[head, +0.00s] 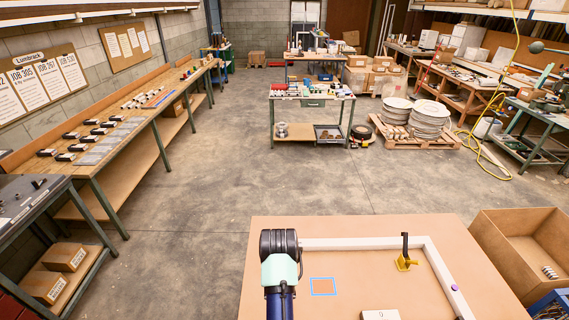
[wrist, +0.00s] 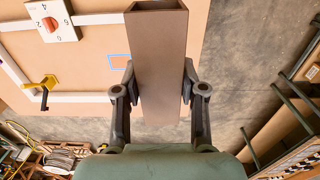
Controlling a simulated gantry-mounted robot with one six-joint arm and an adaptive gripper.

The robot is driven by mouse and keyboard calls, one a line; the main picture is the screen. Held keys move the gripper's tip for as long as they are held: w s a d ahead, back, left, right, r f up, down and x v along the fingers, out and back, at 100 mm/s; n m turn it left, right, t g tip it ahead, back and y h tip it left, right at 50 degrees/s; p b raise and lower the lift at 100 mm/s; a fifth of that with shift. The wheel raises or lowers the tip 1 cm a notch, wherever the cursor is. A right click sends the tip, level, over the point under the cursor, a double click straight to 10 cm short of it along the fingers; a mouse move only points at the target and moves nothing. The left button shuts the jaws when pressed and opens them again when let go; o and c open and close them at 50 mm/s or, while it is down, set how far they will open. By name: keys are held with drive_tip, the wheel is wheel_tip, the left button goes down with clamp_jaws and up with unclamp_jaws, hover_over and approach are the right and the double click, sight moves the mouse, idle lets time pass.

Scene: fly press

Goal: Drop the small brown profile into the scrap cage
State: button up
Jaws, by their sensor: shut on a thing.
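My gripper (wrist: 159,82) is shut on the small brown profile (wrist: 158,45), a hollow rectangular length with its open end at the top of the wrist view. One finger is on each side of it. The profile is held above the worktable. In the head view my arm's end is over the left part of the worktable; its fingers and the profile are hidden there. I cannot make out a scrap cage for certain in either view. A blue container (head: 550,305) is cut off at the lower right corner of the head view.
The brown worktable (head: 365,235) carries a white frame (head: 350,243), a blue square outline (head: 323,286), a yellow clamp with a black handle (head: 405,262) and a white dial plate (head: 380,315). A large open brown box (head: 490,255) stands at its right.

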wheel_tip(320, 180, up, 4)
drive_tip(key=shift+r+p, duration=0.1)
drive_tip(key=shift+p, duration=0.75)
drive_tip(key=shift+f, duration=0.3)
